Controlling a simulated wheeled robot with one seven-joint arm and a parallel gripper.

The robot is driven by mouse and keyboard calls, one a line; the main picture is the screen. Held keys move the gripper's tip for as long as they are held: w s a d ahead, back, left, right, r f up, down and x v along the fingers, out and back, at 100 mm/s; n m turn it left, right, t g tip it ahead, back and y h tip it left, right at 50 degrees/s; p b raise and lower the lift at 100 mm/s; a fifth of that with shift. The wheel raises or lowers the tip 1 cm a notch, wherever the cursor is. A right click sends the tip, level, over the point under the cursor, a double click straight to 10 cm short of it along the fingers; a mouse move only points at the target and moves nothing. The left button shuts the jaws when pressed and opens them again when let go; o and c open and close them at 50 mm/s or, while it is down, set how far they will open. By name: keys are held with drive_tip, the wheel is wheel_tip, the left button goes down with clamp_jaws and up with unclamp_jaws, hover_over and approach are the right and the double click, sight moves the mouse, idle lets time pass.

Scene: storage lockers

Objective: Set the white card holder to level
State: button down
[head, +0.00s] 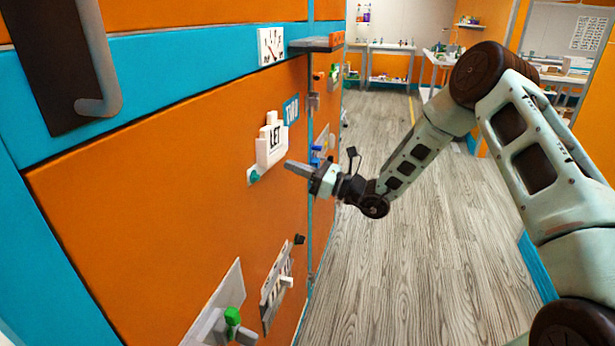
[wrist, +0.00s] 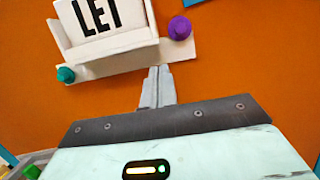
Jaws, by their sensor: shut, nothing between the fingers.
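The white card holder (head: 264,157) is on the orange panel and bears a card with black letters "LET". In the wrist view the holder (wrist: 130,58) slopes, its left end lower than its right. A teal knob (wrist: 66,74) is at its lower left and a purple knob (wrist: 179,28) at its right. The teal knob also shows in the head view (head: 253,177); the purple one is hidden there. My gripper (head: 290,165) is shut and empty. In the wrist view its fingertips (wrist: 158,72) are just below the holder's lower edge, between the knobs; I cannot tell if they touch.
A blue card (head: 291,109) is fixed above right of the holder. A grey shelf (head: 312,44) juts out above. Lower down are a grey plate with a green knob (head: 232,317) and another grey fixture (head: 275,290). The wooden floor (head: 385,270) right of the panel is clear.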

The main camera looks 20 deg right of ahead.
sight(287, 150)
drive_tip(key=shift+w+r, duration=0.1)
drive_tip(key=shift+r, duration=0.8)
drive_tip(key=shift+w+d+r+n+g, duration=0.1)
drive_tip(key=shift+r+n+g, duration=0.2)
drive_tip(key=shift+r+n, duration=0.65)
drive_tip(key=shift+f, duration=0.1)
